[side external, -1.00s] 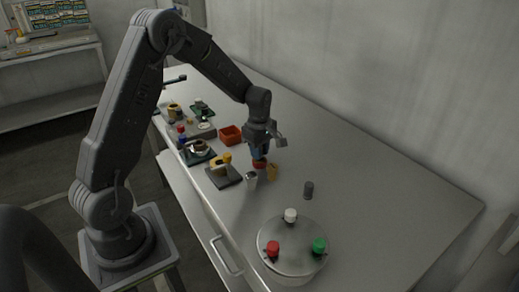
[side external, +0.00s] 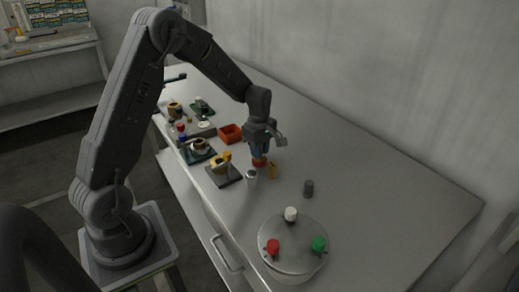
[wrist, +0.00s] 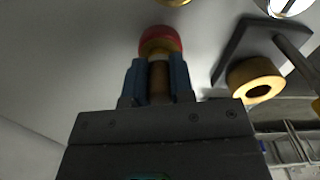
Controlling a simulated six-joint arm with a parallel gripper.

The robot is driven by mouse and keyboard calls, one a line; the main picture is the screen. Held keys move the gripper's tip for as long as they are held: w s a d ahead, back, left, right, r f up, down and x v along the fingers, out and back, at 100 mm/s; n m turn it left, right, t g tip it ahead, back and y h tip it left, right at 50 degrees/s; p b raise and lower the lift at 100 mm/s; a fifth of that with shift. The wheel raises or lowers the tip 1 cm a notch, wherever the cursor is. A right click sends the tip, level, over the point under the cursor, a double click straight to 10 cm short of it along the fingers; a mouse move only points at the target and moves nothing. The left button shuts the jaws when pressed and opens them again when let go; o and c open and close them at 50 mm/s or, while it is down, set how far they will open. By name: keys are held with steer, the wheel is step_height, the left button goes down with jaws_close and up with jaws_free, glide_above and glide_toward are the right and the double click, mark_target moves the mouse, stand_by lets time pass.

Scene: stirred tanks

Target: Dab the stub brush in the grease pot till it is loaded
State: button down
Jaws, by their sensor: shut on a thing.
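My gripper (wrist: 157,80) has blue fingers shut on the stub brush (wrist: 159,78), whose brown handle shows between them in the wrist view. Just beyond the fingertips is a round red-rimmed pot (wrist: 160,34) with a tan-yellow inside, which looks like the grease pot. The brush points toward it; the bristle end is hard to make out, so I cannot tell how much grease is on it. In the side external view my gripper (side external: 258,150) points down, right above the small red pot (side external: 260,163) on the bench.
A yellow piece (side external: 272,171) and a silver cylinder (side external: 251,178) stand close to the pot. A dark plate with a yellow ring (side external: 222,170) is to the left, and an orange bin (side external: 230,134) behind. A lidded tank (side external: 293,250) stands in front.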

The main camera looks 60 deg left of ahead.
steer(key=shift+f, duration=0.1)
steer(key=shift+r, duration=3.55)
steer(key=shift+w+d+r+m, duration=0.2)
steer(key=shift+d+m, duration=0.3)
steer(key=shift+m, duration=0.5)
steer(key=d+r+m, duration=0.2)
steer(key=d+m, duration=0.3)
steer(key=m, duration=0.6)
steer(key=w+d+r+m, duration=0.1)
steer(key=d+m, duration=0.4)
steer(key=m, duration=0.6)
steer(key=shift+d+r, duration=0.25)
steer(key=shift+r, duration=0.25)
